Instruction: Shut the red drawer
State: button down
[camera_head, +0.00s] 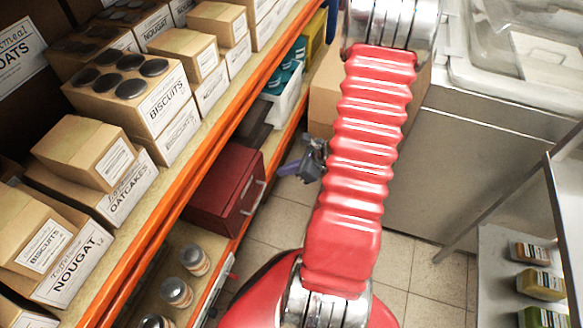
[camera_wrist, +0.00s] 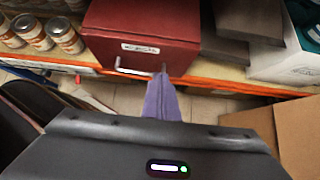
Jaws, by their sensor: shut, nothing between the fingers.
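The dark red drawer unit (camera_head: 222,190) sits on the lower shelf in the head view, its front with a metal bar handle facing the aisle. In the wrist view the red drawer (camera_wrist: 140,48) fills the upper middle, with a white label on its front and the handle (camera_wrist: 128,70) below the label. I cannot tell how far the drawer stands out. My gripper (camera_head: 284,170) is just in front of the drawer front. Its purple fingers (camera_wrist: 163,76) are shut and empty, with the tips beside the handle's right end; contact is unclear.
Jars (camera_head: 176,291) stand left of the drawer on the same shelf. Dark boxes and a white bin (camera_head: 284,98) stand beyond it. An orange shelf edge (camera_head: 205,98) runs above. A cardboard box (camera_wrist: 293,135) is close at right in the wrist view. Tiled floor is clear below.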

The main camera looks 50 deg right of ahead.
jog(key=shift+v, duration=1.35)
jog(key=s+a+r+n+g+h, duration=0.1)
jog(key=s+a+r+n, duration=0.1)
jog(key=a+r+n, duration=1.1)
jog(key=s+a+r+n+g+h, duration=0.1)
jog(key=s+a+r+n+h, duration=0.1)
jog(key=a+r+n, duration=1.1)
notch_tip(320, 180, up, 3)
jog(key=s+n, duration=0.1)
jog(key=n, duration=0.4)
jog(key=shift+s+a+g+h, duration=0.2)
jog(key=shift+s+g+h, duration=0.1)
jog(key=shift+r, duration=0.1)
